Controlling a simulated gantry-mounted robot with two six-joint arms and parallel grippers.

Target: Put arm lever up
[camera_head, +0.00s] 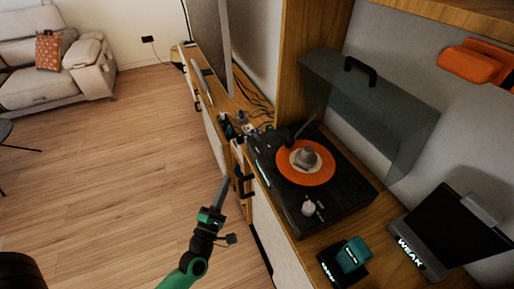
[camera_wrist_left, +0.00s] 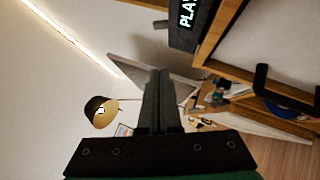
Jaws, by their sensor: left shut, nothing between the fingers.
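A black turntable (camera_head: 345,205) stands on the wooden cabinet with an orange record (camera_head: 318,176) on it. Its smoky lid (camera_head: 370,105) is raised. A thin dark arm (camera_head: 297,136) shows at the platter's far left side; I cannot make out the arm lever for certain. A pale knob (camera_head: 308,208) sits at the turntable's near corner. My left gripper (camera_head: 223,188) is shut and empty, left of the turntable and apart from it, over the floor side of the cabinet front. Its shut fingers also show in the left wrist view (camera_wrist_left: 160,100). My right gripper is not in view.
A dark sign panel (camera_head: 455,230) and a teal box (camera_head: 353,254) stand right of and nearer than the turntable. Small items and cables (camera_head: 240,125) lie beyond it. Black cabinet handles (camera_head: 243,182) stick out near my gripper. The wooden floor (camera_head: 120,160) at left is clear.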

